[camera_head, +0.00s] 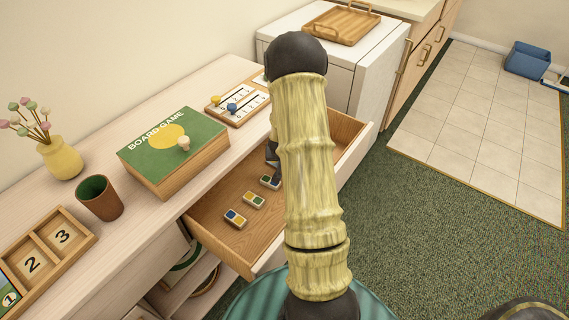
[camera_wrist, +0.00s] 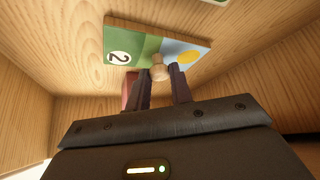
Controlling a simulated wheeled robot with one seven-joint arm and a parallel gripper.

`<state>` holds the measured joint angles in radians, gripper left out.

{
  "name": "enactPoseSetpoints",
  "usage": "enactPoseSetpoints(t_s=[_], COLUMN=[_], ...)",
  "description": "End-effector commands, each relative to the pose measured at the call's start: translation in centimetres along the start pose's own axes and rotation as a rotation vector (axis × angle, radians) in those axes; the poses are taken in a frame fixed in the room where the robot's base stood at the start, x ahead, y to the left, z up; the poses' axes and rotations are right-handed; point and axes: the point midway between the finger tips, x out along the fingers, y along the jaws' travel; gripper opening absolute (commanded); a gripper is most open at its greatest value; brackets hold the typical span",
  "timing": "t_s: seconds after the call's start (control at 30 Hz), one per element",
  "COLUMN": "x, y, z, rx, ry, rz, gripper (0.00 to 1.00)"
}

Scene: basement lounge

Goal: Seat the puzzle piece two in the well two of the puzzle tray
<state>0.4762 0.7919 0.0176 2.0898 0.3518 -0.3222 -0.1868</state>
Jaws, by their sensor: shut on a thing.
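Puzzle piece two (camera_wrist: 190,48) is a flat green and blue plate with a white 2 disc, a yellow spot and a wooden knob. My gripper (camera_wrist: 160,74) is shut on its knob inside the open drawer. Whether the piece rests on the drawer floor or hangs above it, I cannot tell. In the head view my arm hides the piece and most of the gripper. The puzzle tray (camera_head: 86,217) is on the cabinet top at lower left. Its well two (camera_head: 33,264) is empty and shows a 2; well three is empty too, and piece one sits in the first well.
The open drawer (camera_head: 205,236) holds several domino-like blocks (camera_head: 235,219). On the cabinet top stand a brown cup (camera_head: 99,197), a flower vase (camera_head: 59,159), a board game box (camera_head: 160,148) with a pawn on it, and a wooden board (camera_head: 238,104) with coloured pegs. Drawer walls surround the gripper.

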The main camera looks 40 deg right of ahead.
Motion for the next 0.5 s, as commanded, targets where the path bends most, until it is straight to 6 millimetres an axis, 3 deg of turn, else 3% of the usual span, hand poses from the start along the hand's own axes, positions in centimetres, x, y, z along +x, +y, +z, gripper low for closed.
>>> enactPoseSetpoints(t_s=[0.27,0.5], x=[-1.1,-4.8], y=[0.0,-0.2], z=[0.1,1.9], rx=[0.0,-0.004], ry=[0.002,0.0], rz=[0.0,-0.002], gripper=[0.0,0.0])
